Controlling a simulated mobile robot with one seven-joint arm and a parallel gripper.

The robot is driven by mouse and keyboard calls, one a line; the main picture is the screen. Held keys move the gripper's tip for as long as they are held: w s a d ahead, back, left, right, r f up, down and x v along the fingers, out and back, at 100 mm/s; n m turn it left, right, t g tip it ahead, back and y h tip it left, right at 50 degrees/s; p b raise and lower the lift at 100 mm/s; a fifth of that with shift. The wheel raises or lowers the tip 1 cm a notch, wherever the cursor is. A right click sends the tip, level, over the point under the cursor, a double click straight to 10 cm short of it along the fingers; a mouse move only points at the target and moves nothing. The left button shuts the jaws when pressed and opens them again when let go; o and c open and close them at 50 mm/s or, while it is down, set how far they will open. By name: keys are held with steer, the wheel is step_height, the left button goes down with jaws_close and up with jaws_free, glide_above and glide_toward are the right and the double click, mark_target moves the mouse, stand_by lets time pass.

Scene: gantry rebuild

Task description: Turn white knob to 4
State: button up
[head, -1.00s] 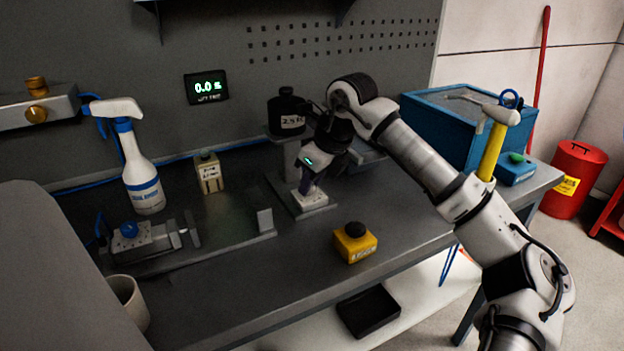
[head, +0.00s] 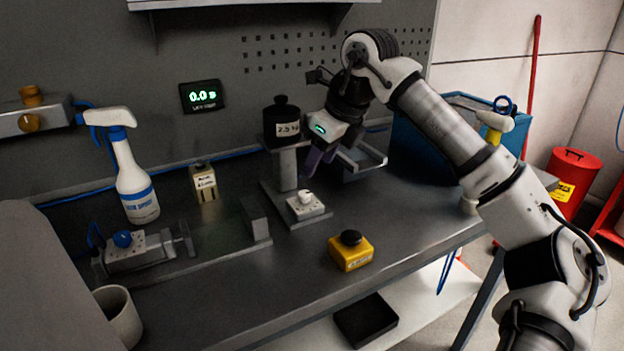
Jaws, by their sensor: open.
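The white knob (head: 306,197) sits on top of a small white block with dark marks, on the base plate of a grey stand on the bench. The knob is uncovered in the head view, but its setting is too small to read. My gripper (head: 318,163) is open and empty, pointing down just above the knob and slightly to its right in the picture. It appears apart from the knob. The fingertips are dark and partly hard to make out.
A black 2.5 weight (head: 283,122) stands on the stand close left of my gripper. A yellow box with a black button (head: 350,252) is in front. A display (head: 202,96) reads 0.0.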

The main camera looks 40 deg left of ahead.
steer(key=v, duration=0.5)
steer(key=shift+r, duration=0.1)
stand_by(0.4)
